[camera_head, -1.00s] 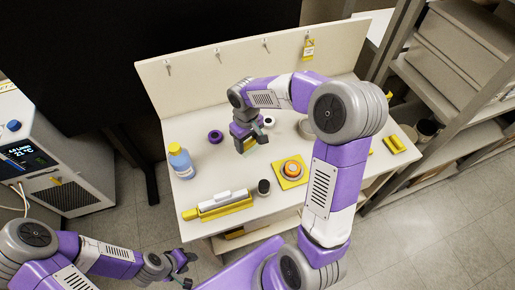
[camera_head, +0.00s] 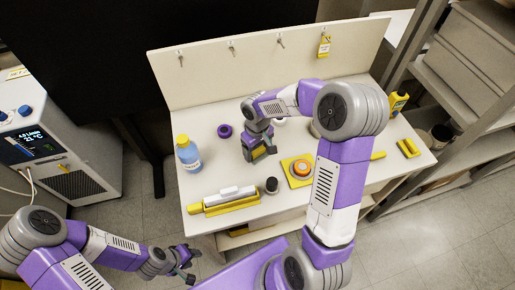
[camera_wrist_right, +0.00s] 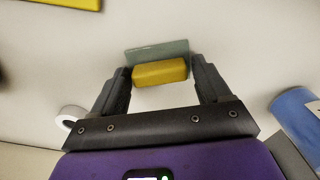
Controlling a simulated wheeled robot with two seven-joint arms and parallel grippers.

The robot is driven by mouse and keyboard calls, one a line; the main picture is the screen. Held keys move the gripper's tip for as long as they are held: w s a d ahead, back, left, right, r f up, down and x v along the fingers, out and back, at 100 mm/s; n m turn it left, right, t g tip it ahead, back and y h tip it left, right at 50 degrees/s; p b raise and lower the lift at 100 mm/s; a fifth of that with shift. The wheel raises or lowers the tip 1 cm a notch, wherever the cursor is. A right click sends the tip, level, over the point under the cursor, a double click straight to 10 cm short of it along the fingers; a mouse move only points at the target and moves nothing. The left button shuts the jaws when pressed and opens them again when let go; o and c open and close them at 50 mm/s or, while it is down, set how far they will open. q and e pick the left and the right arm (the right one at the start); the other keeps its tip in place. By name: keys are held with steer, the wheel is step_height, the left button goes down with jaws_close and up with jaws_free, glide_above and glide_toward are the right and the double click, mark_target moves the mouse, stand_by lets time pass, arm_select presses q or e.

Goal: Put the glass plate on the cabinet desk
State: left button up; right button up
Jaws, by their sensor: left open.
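The greenish, see-through glass plate (camera_wrist_right: 160,50) shows in the right wrist view, upright or tilted behind a yellow block (camera_wrist_right: 160,72). Both lie between the fingers of my right gripper (camera_wrist_right: 161,66). Whether the fingers touch them is not clear. In the head view my right gripper (camera_head: 262,152) is low over the white desk (camera_head: 225,172), near its middle, with yellow showing at its tips. My left gripper (camera_head: 190,264) is open and empty, in front of the desk's left front corner and away from its objects.
A display machine (camera_head: 50,150) stands left; shelves (camera_head: 465,90) stand right.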

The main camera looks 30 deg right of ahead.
mark_target(257, 150)
steer(key=shift+o, duration=0.6)
steer(key=shift+r, duration=0.25)
step_height(257, 150, up, 12)
steer(key=p, duration=0.4)
steer(key=shift+f, duration=0.1)
